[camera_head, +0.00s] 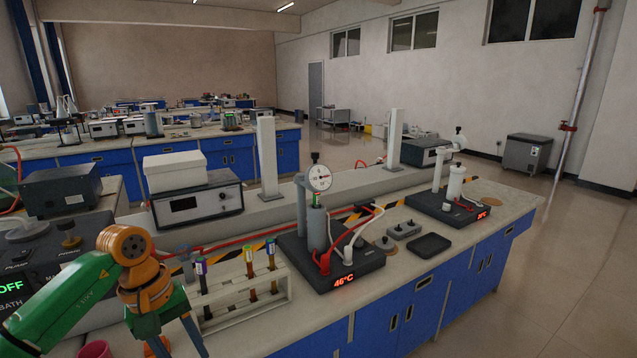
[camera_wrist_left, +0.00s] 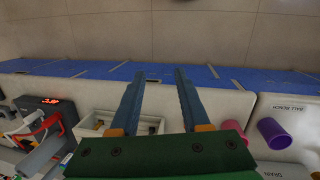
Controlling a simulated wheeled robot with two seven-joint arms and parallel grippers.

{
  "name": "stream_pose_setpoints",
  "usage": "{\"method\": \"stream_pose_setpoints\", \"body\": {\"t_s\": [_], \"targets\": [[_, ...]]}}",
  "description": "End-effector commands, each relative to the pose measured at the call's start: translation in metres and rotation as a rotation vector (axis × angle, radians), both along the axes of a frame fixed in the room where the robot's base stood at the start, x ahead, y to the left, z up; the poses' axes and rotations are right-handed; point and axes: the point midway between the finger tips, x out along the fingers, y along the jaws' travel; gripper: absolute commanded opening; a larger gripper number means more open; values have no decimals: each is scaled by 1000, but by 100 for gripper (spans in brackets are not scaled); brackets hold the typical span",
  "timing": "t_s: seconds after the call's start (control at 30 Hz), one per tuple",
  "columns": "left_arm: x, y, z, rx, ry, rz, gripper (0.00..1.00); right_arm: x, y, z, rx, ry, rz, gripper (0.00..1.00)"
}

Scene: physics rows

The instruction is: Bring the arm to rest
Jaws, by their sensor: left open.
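My left arm, green with an orange wrist, comes in from the lower left of the head view. My left gripper (camera_head: 178,348) points down over the near left part of the bench, its two blue-grey fingers apart. In the left wrist view the gripper (camera_wrist_left: 159,76) is open, with nothing between the fingers; beyond the tips are the blue cabinet fronts and the floor. A white tube rack (camera_head: 245,308) with several capped tubes stands to the right of the gripper in the head view. My right gripper is in neither view.
A dark heater unit (camera_head: 335,272) reading 46°C stands right of the rack, and a second unit (camera_head: 455,206) farther right. A grey box instrument (camera_head: 197,204) stands behind. A pink cup (camera_head: 95,350) is at the bottom left; a purple cup (camera_wrist_left: 274,133) shows in the wrist view.

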Motion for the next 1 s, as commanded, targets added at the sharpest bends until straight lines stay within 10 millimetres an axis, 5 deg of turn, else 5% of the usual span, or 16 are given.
{"method": "stream_pose_setpoints", "body": {"t_s": [0.17,0.37,0.5,0.6,0.67,0.7,0.87,1.0], "targets": [[5,-45,-22,-198,56,125,46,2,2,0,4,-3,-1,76],[13,-125,-48,-600,265,474,46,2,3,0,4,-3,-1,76],[40,-177,-76,-1079,754,1152,46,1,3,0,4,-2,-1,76],[63,-152,-146,-1360,1288,1898,46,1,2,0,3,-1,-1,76],[58,-129,-191,-1433,1509,2233,46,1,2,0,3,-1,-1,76],[49,-113,-222,1348,-1498,-2239,46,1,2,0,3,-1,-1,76],[-24,-64,-331,861,-1118,-1799,46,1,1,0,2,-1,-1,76],[-120,-37,-405,575,-795,-1457,46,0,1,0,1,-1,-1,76]]}}
